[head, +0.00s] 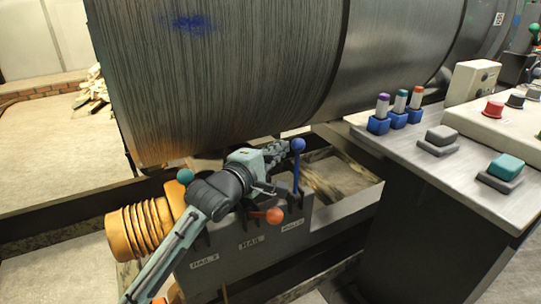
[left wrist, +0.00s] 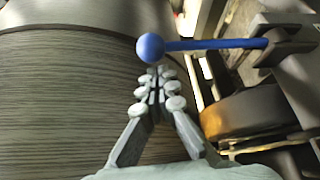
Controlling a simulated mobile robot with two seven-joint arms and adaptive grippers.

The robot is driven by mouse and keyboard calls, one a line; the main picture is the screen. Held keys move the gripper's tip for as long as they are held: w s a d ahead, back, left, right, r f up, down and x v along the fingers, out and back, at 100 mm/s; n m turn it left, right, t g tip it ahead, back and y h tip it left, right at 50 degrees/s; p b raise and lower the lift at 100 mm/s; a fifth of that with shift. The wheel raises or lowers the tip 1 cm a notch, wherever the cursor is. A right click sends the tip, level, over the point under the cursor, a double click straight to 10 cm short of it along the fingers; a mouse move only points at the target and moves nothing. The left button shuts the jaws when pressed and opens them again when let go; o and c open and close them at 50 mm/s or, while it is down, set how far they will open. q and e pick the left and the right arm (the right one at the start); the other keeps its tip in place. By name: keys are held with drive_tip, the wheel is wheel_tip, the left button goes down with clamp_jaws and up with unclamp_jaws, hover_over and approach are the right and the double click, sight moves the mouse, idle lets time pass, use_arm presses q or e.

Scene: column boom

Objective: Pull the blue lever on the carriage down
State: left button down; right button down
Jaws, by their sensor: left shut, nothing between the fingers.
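The blue lever (head: 296,172) stands upright on the grey carriage (head: 248,262), with a round blue knob (head: 298,145) on top. My left gripper (head: 283,149) is shut and empty, with its fingertips just left of the knob in the head view. In the left wrist view the blue knob (left wrist: 150,47) lies just beyond the closed fingertips (left wrist: 158,75), and its rod runs to the right. Whether the fingertips touch the knob I cannot tell. My right gripper is not in view.
A teal knob (head: 185,176) and an orange-red knob (head: 274,215) belong to other levers on the carriage. A large ribbed drum (head: 230,70) rises close behind my gripper. A control desk (head: 400,150) with buttons and small coloured-top switches stands at the right.

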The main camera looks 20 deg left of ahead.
use_arm(q)
drive_tip(key=shift+w+d+f, duration=0.1)
drive_tip(key=shift+w, duration=0.55)
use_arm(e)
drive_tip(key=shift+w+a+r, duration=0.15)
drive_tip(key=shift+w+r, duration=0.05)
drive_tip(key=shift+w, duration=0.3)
use_arm(q)
drive_tip(key=shift+s+d+m+t, duration=0.4)
drive_tip(key=shift+s+d+m, duration=0.2)
drive_tip(key=shift+d, duration=0.2)
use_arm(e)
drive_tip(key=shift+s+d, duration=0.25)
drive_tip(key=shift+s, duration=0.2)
